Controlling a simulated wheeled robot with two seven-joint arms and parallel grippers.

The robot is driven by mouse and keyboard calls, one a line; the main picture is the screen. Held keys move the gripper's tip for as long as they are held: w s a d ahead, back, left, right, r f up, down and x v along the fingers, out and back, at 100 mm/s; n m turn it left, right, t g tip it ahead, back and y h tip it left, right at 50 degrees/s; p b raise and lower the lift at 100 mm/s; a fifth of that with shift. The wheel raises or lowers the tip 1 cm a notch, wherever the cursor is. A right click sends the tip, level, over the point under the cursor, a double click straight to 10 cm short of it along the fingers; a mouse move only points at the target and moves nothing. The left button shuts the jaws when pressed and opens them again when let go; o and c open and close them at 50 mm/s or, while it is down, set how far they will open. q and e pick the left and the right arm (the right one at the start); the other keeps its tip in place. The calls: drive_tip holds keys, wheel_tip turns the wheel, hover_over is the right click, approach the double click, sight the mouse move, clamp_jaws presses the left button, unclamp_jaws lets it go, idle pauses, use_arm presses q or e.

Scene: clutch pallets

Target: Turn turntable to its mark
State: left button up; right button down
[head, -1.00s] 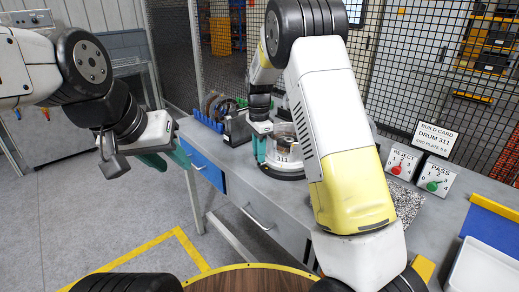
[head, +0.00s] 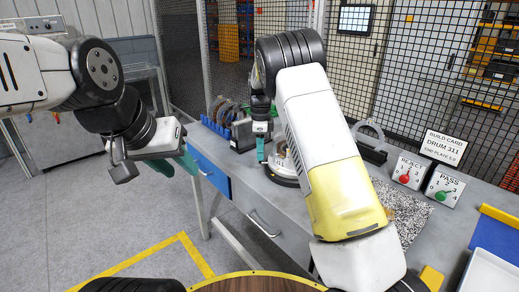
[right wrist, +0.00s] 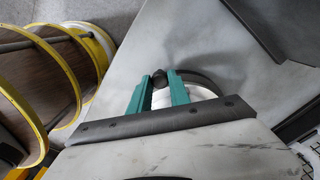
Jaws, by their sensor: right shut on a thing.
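The turntable (head: 281,180) is a low round piece with a dark rim on the grey bench. It carries a pale drum, and my right arm hides much of both in the head view. My right gripper (head: 263,148) reaches down at the turntable's left side. The turntable's mark cannot be made out. My left gripper (head: 174,164) is open and empty, in the air left of the bench.
A blue rack with discs (head: 220,118) stands behind the turntable. A grey arched piece (head: 370,140) stands to its right. Two switch boxes (head: 409,170) and a build card (head: 443,148) reading drum 311 are further right. Wire mesh closes the back.

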drive_tip(key=shift+w, duration=0.3)
drive_tip(key=shift+m, duration=0.3)
drive_tip(key=c, duration=1.2)
unclamp_jaws()
drive_tip(key=shift+r, duration=3.9)
